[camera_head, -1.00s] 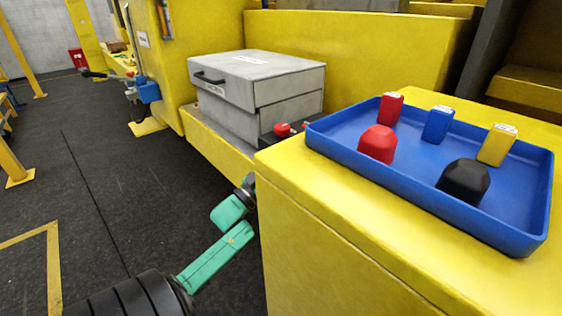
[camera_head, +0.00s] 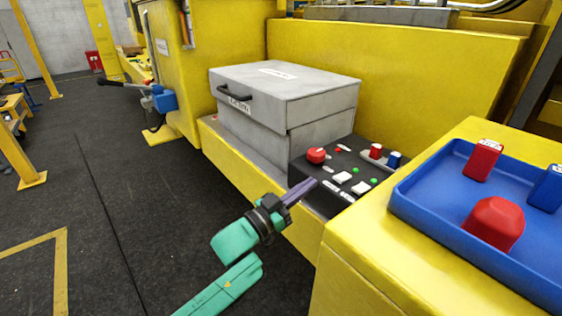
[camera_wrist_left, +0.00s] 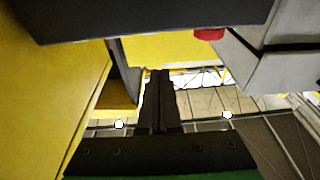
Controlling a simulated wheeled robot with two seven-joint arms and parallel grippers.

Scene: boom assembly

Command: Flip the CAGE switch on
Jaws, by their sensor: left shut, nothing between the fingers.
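The black control panel (camera_head: 326,198) sits on the yellow ledge beside the grey box. It carries a red button (camera_head: 316,155), two white switches (camera_head: 341,177) (camera_head: 361,188), and small red and green lights. Its lettering is too small to read, so I cannot tell which switch is CAGE. My left gripper (camera_head: 312,183) is shut and empty, its fingertips at the panel's near left edge; I cannot tell whether they touch it. In the left wrist view the closed fingers (camera_wrist_left: 160,78) point toward a dark slab (camera_wrist_left: 150,18). My right gripper is not in view.
The grey box (camera_head: 250,115) with a black handle stands behind and left of the panel. A blue tray (camera_head: 425,215) with red and blue parts sits on the yellow block at the right. Dark floor lies open at the left.

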